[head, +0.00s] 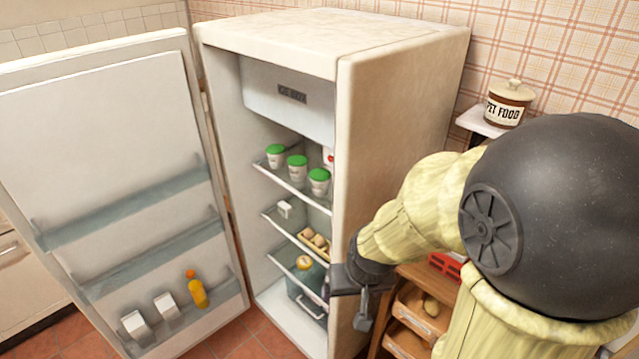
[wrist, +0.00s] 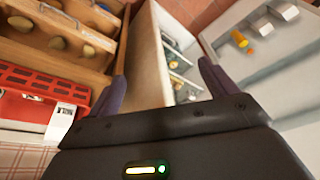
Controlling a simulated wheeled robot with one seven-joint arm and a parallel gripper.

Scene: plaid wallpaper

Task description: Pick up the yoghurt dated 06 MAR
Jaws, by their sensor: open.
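Three yoghurt pots with green lids stand in a row on the fridge's top shelf: the left pot (head: 275,156), the middle pot (head: 297,167) and the right pot (head: 319,182). Their dates are too small to read, so I cannot tell which is 06 MAR. My gripper (head: 362,300) is outside the fridge, low beside the front edge of its right side wall. In the wrist view my gripper (wrist: 160,85) has its two fingers spread apart, with the fridge wall's edge showing between them and nothing held.
The fridge door (head: 110,150) stands wide open on the left, with cartons and an orange bottle (head: 197,291) in its lower rack. The lower shelves hold eggs (head: 314,240) and other items. A wooden drawer rack (head: 412,325) and a red box (wrist: 40,90) stand right of the fridge.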

